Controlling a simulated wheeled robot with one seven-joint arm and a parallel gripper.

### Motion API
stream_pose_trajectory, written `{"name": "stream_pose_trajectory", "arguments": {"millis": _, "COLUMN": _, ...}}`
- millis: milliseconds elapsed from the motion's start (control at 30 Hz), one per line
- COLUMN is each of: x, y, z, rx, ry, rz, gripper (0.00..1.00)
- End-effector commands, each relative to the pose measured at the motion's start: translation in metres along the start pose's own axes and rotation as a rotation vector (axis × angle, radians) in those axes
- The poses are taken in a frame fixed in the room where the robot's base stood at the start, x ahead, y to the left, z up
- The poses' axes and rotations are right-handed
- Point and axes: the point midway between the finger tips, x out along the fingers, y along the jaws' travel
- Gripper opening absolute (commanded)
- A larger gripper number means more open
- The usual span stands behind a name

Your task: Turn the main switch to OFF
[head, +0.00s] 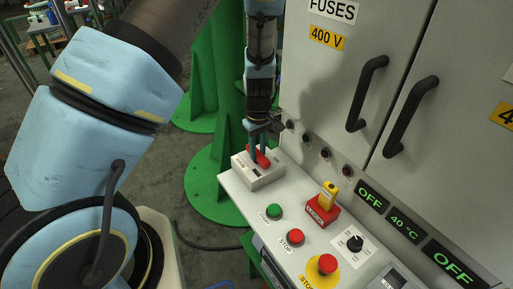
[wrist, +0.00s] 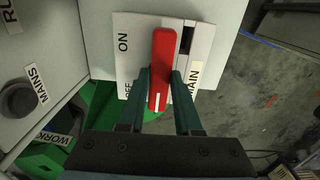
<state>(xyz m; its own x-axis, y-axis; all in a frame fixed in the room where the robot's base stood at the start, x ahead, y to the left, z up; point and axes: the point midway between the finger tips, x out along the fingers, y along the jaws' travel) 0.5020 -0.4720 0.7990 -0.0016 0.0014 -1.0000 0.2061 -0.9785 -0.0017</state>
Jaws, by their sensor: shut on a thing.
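The main switch is a pale box (head: 262,177) with a red handle (head: 263,159), at the far left end of the control panel in the head view. In the wrist view its white plate (wrist: 128,62) carries the labels ON, OFF and MAIN. The red handle (wrist: 161,62) lies lengthwise up the picture, its white-marked end low, near the partly hidden OFF label (wrist: 127,91). My gripper (head: 257,152) reaches down onto the handle from above. In the wrist view my gripper (wrist: 160,80) has one finger on each side of the handle, shut on it.
The panel (head: 240,190) also holds a green button (head: 274,212), red stop buttons (head: 295,237), a red block with a yellow part (head: 327,197) and a black knob (head: 355,243). Cabinet doors with black handles (head: 367,93) rise behind. A green column (head: 212,150) stands beyond.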

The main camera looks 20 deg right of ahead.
Motion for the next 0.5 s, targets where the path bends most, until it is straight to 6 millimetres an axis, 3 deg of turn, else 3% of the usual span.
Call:
{"name": "stream_pose_trajectory", "arguments": {"millis": 100, "x": -0.0022, "y": 0.0026, "z": -0.0036, "rx": -0.003, "ry": 0.008, "rz": 0.008, "gripper": 0.0}}
{"name": "stream_pose_trajectory", "arguments": {"millis": 133, "x": -0.0022, "y": 0.0027, "z": -0.0036, "rx": -0.003, "ry": 0.008, "rz": 0.008, "gripper": 0.36}}
{"name": "stream_pose_trajectory", "arguments": {"millis": 367, "x": -0.0013, "y": 0.0016, "z": -0.0018, "rx": -0.001, "ry": 0.004, "rz": 0.005, "gripper": 0.62}}
{"name": "stream_pose_trajectory", "arguments": {"millis": 500, "x": -0.0008, "y": 0.0011, "z": -0.001, "rx": -0.001, "ry": 0.002, "rz": 0.003, "gripper": 0.62}}
